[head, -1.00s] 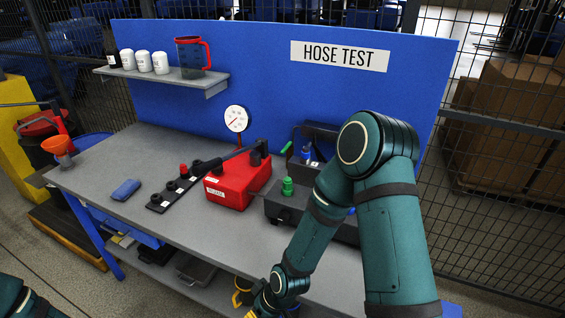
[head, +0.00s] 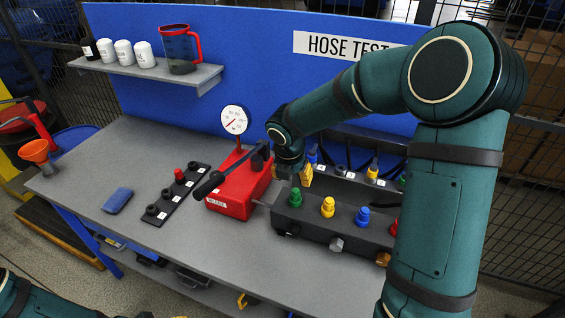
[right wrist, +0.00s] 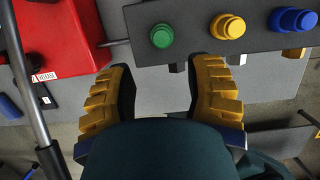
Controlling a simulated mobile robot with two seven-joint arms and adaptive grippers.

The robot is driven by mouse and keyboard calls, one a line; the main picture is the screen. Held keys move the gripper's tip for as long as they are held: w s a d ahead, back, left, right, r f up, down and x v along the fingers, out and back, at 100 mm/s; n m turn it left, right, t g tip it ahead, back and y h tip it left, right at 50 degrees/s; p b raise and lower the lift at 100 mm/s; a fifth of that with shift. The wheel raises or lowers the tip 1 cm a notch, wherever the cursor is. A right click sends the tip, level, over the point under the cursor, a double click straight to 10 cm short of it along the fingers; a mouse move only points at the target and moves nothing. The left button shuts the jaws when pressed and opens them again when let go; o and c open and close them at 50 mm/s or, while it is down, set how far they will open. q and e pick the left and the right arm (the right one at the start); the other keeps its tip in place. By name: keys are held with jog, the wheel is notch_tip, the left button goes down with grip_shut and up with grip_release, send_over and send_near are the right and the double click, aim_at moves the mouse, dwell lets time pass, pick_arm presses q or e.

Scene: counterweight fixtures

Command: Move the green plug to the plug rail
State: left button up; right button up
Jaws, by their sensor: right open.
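The green plug (head: 295,197) stands upright at the left end of a dark manifold block (head: 318,226). It also shows in the right wrist view (right wrist: 161,36), just beyond and between my fingertips. My right gripper (head: 303,174) is close to the green plug in the head view. In the right wrist view, its yellow fingers (right wrist: 160,75) are spread wide with nothing between them. The plug rail (head: 165,208), a black strip with labels, lies on the bench to the left; a red plug (head: 179,175) sits near its far end. My left gripper is out of frame.
A red pump (head: 232,203) with a long dark handle and a gauge (head: 234,120) stands between rail and block. Yellow (head: 328,207) and blue (head: 362,217) plugs stand beside the green one. A blue cloth (head: 117,200) lies left of the rail. The front bench is clear.

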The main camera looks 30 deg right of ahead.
aim_at(295, 192)
jog(key=b+x, duration=0.3)
jog(key=x, duration=0.1)
jog(key=b+x, duration=0.3)
jog(key=x, duration=0.1)
jog(key=shift+s+f, duration=0.15)
jog(key=shift+f, duration=0.2)
jog(key=shift+d+f+b, duration=0.2)
jog(key=shift+f+b, duration=0.15)
jog(key=shift+f, duration=0.25)
grip_shut()
